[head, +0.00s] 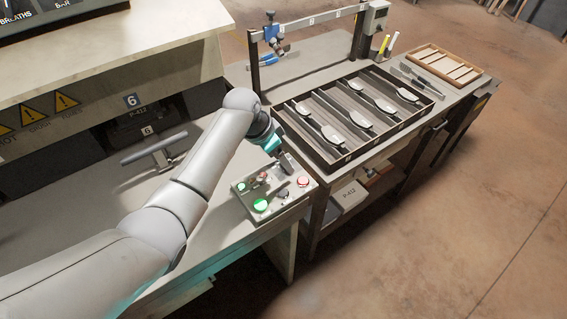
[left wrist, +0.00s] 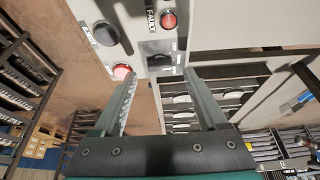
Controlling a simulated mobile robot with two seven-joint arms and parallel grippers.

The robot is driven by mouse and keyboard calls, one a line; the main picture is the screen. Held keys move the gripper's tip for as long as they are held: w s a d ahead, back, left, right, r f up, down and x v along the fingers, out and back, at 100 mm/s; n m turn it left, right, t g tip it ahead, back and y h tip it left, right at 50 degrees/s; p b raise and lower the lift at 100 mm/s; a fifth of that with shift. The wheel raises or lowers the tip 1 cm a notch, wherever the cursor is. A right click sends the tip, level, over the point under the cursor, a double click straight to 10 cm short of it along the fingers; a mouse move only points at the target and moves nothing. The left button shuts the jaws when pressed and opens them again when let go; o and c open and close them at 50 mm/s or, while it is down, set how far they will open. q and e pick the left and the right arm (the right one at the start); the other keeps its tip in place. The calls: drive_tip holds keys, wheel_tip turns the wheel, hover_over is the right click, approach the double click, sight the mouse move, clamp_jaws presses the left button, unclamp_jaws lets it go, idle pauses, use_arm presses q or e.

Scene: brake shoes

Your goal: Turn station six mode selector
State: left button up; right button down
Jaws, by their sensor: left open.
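The station six control box (head: 275,190) sits on the bench's right end, with a green button (head: 260,205), a red button (head: 303,182) and a dark round control (head: 283,193) on top. My left gripper (head: 283,162) is above its back edge. In the left wrist view the gripper (left wrist: 161,72) is open, its fingers apart and nothing between them. A black labelled control (left wrist: 158,58), which looks like a selector, shows just beyond and between the tips. Contact is not clear. A round black control (left wrist: 105,33) also shows. I cannot read which is the mode selector. My right gripper is not in view.
A divided tray of brake shoes (head: 335,150) lies on the adjoining bench. A T-shaped handle (head: 155,148) stands left of my arm, below a 6 sign (head: 131,100).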

use_arm(q)
drive_tip(key=shift+b+x, duration=0.35)
drive_tip(key=shift+x, duration=1.05)
clamp_jaws()
